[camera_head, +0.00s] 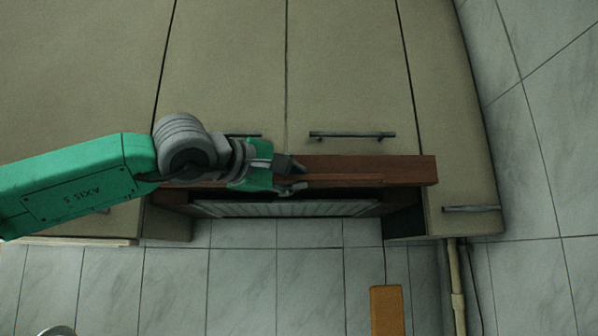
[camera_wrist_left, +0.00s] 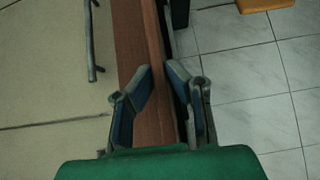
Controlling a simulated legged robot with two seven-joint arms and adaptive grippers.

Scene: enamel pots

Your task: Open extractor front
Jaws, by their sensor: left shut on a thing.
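The extractor front (camera_head: 385,171) is a long brown wooden panel below the beige cabinet doors in the head view. The pale slatted underside of the extractor (camera_head: 285,209) shows beneath it. My left gripper (camera_head: 299,177) is shut on the panel's edge, left of its right half. In the left wrist view, the two fingers (camera_wrist_left: 161,72) stand on either side of the wooden extractor front (camera_wrist_left: 136,42). I cannot tell exactly how far the front stands out. My right gripper is not in view.
Cabinet doors with dark bar handles (camera_head: 352,135) are close above the front. A narrow cabinet (camera_head: 465,180) with a handle is at the right, with a pipe (camera_head: 456,290) below it. An orange-brown board (camera_head: 387,310) is lower down. Tiled wall surrounds these.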

